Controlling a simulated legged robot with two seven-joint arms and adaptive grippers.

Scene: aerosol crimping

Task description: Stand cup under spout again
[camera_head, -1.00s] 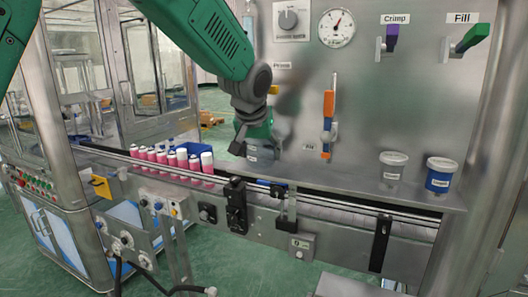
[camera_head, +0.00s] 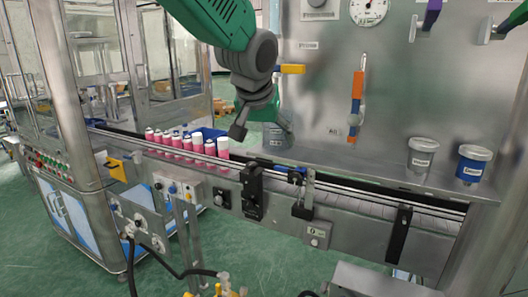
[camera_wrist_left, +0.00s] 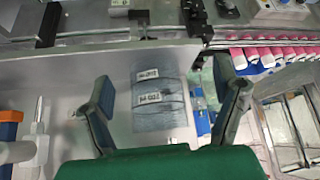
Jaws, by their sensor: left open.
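A grey cup (camera_head: 277,138) with a white label stands on the steel ledge by the back panel, partly hidden by my left gripper. A yellow-tipped spout (camera_head: 291,69) juts from the panel above it. My left gripper (camera_head: 262,120) is beside the cup at its upper left, fingers apart. In the left wrist view, the open fingers of my left gripper (camera_wrist_left: 164,84) frame the grey cup (camera_wrist_left: 160,118) with nothing clamped between them. Two labels show there; I cannot tell whether one is a reflection. My right gripper is not in view.
Pink cans (camera_head: 185,143) line the conveyor at the left. The ledge between is clear.

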